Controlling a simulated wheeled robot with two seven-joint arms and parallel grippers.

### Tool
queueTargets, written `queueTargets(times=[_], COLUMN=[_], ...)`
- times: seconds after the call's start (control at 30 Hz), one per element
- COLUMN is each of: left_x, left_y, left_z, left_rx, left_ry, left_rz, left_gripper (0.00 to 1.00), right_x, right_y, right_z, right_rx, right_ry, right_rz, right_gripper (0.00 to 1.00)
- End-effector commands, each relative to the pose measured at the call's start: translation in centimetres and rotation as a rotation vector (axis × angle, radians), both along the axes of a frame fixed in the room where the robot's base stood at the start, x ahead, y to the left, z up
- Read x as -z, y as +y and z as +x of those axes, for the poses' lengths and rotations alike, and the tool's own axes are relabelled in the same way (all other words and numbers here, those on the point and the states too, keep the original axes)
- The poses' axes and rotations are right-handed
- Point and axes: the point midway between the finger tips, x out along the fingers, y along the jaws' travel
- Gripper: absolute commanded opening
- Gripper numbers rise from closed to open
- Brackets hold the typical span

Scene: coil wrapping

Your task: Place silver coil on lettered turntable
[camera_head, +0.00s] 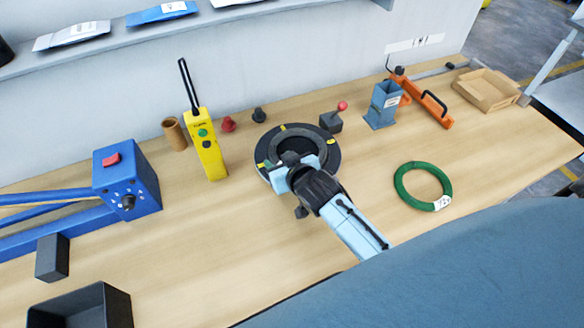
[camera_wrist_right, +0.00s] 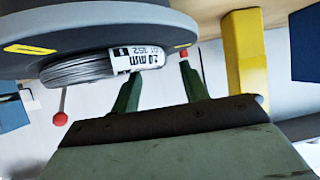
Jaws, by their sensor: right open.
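The turntable (camera_head: 332,157) is a round black disc with yellow marks near the middle of the table; no letter is readable on it. My right gripper (camera_head: 291,164) is over the near part of the disc and hides some of it. The right wrist view is upside down. It shows the turntable's edge (camera_wrist_right: 95,20) and the silver coil (camera_wrist_right: 75,71) with a white printed label, lying flat against the top face. The open fingers (camera_wrist_right: 160,88) are beside the coil, with nothing between them; whether one touches it is unclear. My left gripper is out of view.
A green coil (camera_head: 401,190) lies right of the turntable. A yellow pendant box (camera_head: 205,146) and a red-knobbed block (camera_head: 331,122) stand close by. A blue holder (camera_head: 383,106), orange tool (camera_head: 427,101) and cardboard tray (camera_head: 489,96) are farther right. A blue machine (camera_head: 126,178) stands left.

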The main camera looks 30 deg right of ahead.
Motion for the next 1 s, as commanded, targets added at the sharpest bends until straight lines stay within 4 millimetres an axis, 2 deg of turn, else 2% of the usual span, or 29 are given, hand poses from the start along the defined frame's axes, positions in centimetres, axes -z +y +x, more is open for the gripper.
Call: queueTargets(times=[0.3,0.5,1.0], left_x=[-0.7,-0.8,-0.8], left_y=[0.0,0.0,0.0], left_z=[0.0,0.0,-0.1], left_rx=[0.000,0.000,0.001], left_ry=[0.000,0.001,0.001], left_rz=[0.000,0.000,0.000], left_gripper=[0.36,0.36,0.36], right_x=[-3.1,-4.3,-4.6], right_y=[-0.1,-0.2,-0.2], right_z=[-5.6,-7.8,-8.4], right_rx=[0.000,0.001,0.001], right_ry=[0.001,0.001,0.000], right_rz=[0.000,0.000,0.000], right_gripper=[0.45,0.45,0.45])
